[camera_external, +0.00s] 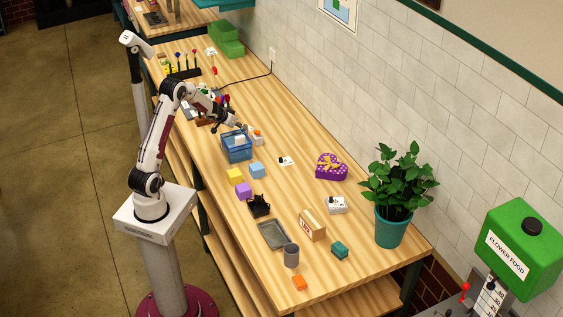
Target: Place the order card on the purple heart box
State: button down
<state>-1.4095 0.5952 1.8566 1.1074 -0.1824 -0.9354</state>
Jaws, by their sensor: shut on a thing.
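The purple heart box (331,167), with yellow decoration on its lid, sits on the wooden table toward the wall. My gripper (224,123) is over the table at the upper left of the blue basket, well to the left of the heart box. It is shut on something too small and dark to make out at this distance. I cannot tell for certain which thing is the order card. A small white card-like piece with a black mark (286,161) lies on the table between the basket and the heart box.
The blue basket (236,153) stands just below my gripper, with a pale item inside. Yellow (235,175), light blue (257,170) and purple (243,190) blocks lie nearby. A potted plant (390,224) stands right of the heart box. A white item with a black top (336,206) lies below it.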

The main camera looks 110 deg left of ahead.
jog(key=shift+r, duration=0.35)
notch_tip(320, 180, up, 17)
jog(key=shift+r, duration=0.2)
dwell(2.0)
dwell(0.6)
jog(key=w+d+f+m+t+h, duration=0.1)
jog(key=w+d+m, duration=0.2)
jog(key=w, duration=1.2)
jog(key=w+d+f+m+t+h, duration=0.1)
jog(key=w+d+m+t+h, duration=0.1)
jog(key=w+d, duration=0.8)
jog(key=w+d+m+t+h, duration=0.1)
jog(key=w+d+m, duration=0.3)
jog(key=w, duration=1.6)
jog(key=d, duration=0.2)
jog(key=shift+w+d+f+t+h, duration=0.25)
jog(key=shift+d+f+t+h, duration=0.05)
jog(key=shift+d+f, duration=0.1)
notch_tip(320, 180, down, 6)
jog(key=shift+f, duration=0.15)
